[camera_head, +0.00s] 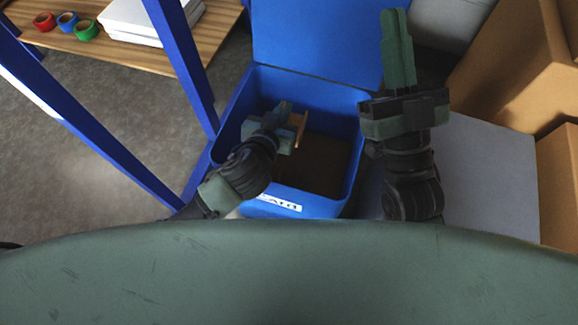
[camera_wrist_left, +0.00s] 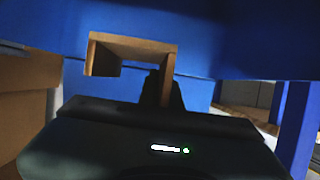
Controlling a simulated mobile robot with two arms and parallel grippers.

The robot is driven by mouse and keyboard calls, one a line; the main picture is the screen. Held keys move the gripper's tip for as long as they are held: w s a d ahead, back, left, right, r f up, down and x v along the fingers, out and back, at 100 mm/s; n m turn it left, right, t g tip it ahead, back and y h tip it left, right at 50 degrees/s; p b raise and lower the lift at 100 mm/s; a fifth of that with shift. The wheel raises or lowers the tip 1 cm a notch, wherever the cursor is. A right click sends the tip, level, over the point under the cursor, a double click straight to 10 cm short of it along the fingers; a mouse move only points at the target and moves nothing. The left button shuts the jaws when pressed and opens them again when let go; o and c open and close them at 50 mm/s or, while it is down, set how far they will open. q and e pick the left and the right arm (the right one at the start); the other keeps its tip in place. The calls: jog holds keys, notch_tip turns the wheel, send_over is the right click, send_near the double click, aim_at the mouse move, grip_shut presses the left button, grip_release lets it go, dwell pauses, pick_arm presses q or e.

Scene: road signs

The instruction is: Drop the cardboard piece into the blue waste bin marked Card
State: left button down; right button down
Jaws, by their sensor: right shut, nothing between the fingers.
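The blue waste bin (camera_head: 232,122) stands open in the middle, its lid (camera_head: 315,40) raised at the back. A white label with partly readable lettering (camera_head: 279,202) is on its near side. My left gripper (camera_head: 290,118) is inside the bin's opening, above the dark bottom, and is shut on the brown cardboard piece (camera_head: 300,130). In the left wrist view the cardboard piece (camera_wrist_left: 132,39) looks like an angular folded channel at the dark fingers, against blue bin walls. My right gripper (camera_head: 397,48) is shut and empty, to the right of the bin.
Blue posts (camera_head: 182,62) stand left of the bin. A wooden shelf (camera_head: 130,52) behind them holds red, blue and green tape rolls (camera_head: 66,24) and a white stack (camera_head: 140,22). Cardboard boxes (camera_head: 510,65) stand at the right. A grey flat surface (camera_head: 490,180) lies right of the bin.

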pick_arm(q)
jog(key=c, duration=1.5)
grip_release()
jog(key=shift+c, duration=0.2)
jog(key=shift+s, duration=0.1)
